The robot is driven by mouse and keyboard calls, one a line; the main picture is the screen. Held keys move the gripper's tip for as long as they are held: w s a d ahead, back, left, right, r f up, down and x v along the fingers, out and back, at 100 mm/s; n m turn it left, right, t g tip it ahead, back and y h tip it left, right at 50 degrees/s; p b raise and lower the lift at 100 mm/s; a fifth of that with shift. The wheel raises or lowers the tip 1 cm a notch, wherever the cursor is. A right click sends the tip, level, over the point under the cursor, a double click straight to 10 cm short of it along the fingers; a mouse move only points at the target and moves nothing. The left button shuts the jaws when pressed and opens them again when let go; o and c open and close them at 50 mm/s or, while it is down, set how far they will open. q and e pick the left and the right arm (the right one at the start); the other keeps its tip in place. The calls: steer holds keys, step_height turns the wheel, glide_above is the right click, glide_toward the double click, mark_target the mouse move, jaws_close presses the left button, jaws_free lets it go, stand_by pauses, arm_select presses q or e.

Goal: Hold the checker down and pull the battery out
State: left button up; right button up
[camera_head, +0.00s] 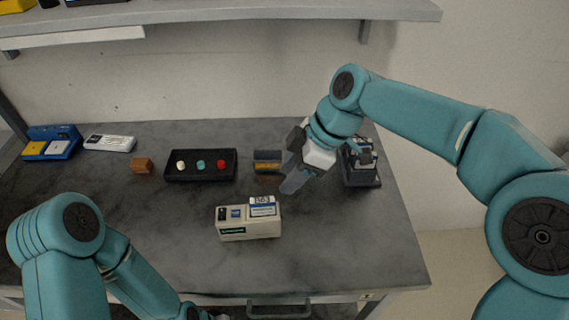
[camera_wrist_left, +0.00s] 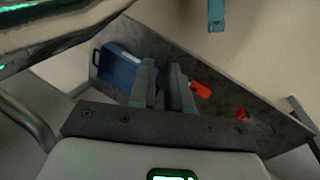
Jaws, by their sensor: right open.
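The checker (camera_head: 235,230), a beige box with a small green display, stands on the dark tabletop in the head view. A light block marked B63 with a blue band, which looks like the battery (camera_head: 263,206), sits at the right of its top; how deep it sits is unclear. My right gripper (camera_head: 290,186) is open, above and to the right of the checker, and apart from it in the picture. My left gripper is at the bottom edge of the head view, its fingers not clear there. In the left wrist view the left gripper (camera_wrist_left: 161,72) has its fingers apart, nothing between them.
Behind the checker are a black tray (camera_head: 201,178) with three coloured knobs and a dark-and-yellow item (camera_head: 267,167). A brown block (camera_head: 142,165), white device (camera_head: 109,142) and blue holder (camera_head: 62,152) lie left. A dark device (camera_head: 360,178) stands right. The front tabletop is clear.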

arm_select(q)
steer(key=o, duration=0.5)
steer(key=shift+w+a, duration=0.1)
steer(key=shift+w, duration=0.05)
steer(key=o, duration=0.5)
steer(key=shift+o, duration=0.6)
steer(key=shift+s+r+n, duration=0.25)
steer(key=shift+s+n, duration=0.1)
steer(key=shift+n, duration=0.05)
step_height(320, 180, up, 37)
steer(key=n+y, duration=0.4)
steer(key=n, duration=1.2)
glide_above(224, 224)
steer(key=w, duration=0.2)
steer(key=shift+m, duration=0.3)
steer(key=f, duration=1.6)
steer(key=shift+w+a+f, duration=0.15)
steer(key=shift+a+f, duration=0.05)
steer(key=shift+a, duration=0.15)
